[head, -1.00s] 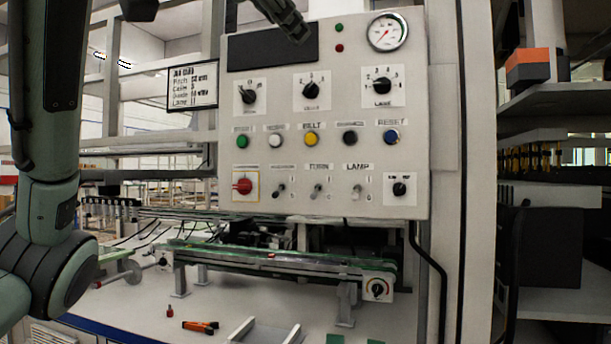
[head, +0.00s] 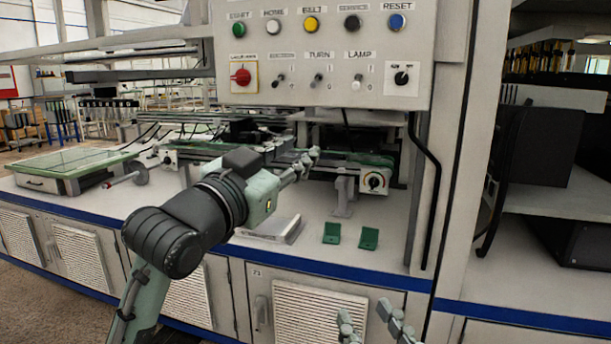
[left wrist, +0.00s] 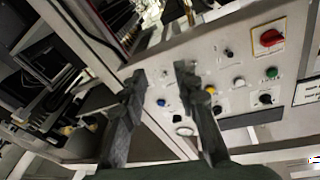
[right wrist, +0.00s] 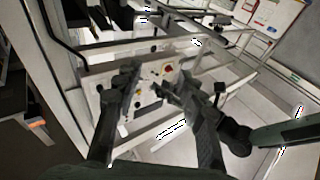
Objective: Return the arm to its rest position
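My left gripper (head: 304,163) reaches in front of the conveyor below the control panel in the head view, its arm rising from the lower left. In the left wrist view its two fingers (left wrist: 160,80) stand apart with nothing between them. My right gripper (head: 375,325) shows only its fingertips at the bottom edge of the head view, in front of the cabinet. In the right wrist view its fingers (right wrist: 152,84) are apart and empty. The control panel (head: 300,52) has buttons, switches and a red knob (head: 243,76); its upper part is outside the head view.
A conveyor (head: 345,158) runs along the white bench behind my left gripper. Two green pieces (head: 331,233) and a metal bracket (head: 272,230) lie near the front edge. A glass-topped box (head: 72,165) stands at left; shelves (head: 560,190) are at right.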

